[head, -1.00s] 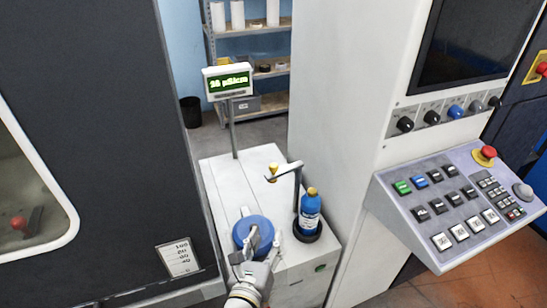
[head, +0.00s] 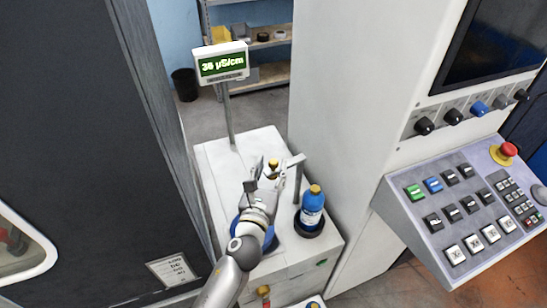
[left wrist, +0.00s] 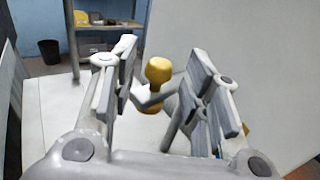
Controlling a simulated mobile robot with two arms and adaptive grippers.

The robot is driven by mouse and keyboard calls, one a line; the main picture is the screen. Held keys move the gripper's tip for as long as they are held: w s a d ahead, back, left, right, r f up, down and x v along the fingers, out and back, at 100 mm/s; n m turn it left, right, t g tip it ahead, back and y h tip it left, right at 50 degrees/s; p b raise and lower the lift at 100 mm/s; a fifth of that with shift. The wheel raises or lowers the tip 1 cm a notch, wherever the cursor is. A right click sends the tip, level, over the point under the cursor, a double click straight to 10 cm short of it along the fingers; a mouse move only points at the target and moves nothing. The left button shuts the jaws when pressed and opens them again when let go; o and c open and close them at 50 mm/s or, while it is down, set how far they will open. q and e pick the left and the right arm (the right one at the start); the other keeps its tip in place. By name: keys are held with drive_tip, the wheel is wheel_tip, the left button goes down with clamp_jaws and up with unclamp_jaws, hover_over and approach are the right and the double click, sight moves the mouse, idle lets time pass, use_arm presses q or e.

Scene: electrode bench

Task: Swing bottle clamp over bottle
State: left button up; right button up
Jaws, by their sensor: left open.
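The blue bottle (head: 312,212) with a yellow cap stands upright in a dark round holder (head: 308,232) on the white bench cabinet. The bottle clamp (head: 297,185) is a grey post beside it, with an arm ending in a yellow knob (head: 273,164) pointing left, away from the bottle. My left gripper (head: 268,177) is open at the knob. In the left wrist view the yellow knob (left wrist: 157,72) shows between the two spread fingers (left wrist: 160,95); whether they touch it I cannot tell. My right gripper is not in view.
A display on a pole (head: 221,63) stands behind the gripper. A blue round lid (head: 272,241) is partly hidden under my left arm. A tall white cabinet (head: 340,110) and button panel (head: 460,200) are on the right, a dark machine (head: 75,130) on the left.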

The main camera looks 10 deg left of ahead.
sight(272, 165)
use_arm(q)
drive_tip(key=w, duration=0.3)
drive_tip(key=shift+w, duration=0.1)
drive_tip(key=shift+c, duration=1.2)
drive_tip(key=c, duration=0.5)
clamp_jaws()
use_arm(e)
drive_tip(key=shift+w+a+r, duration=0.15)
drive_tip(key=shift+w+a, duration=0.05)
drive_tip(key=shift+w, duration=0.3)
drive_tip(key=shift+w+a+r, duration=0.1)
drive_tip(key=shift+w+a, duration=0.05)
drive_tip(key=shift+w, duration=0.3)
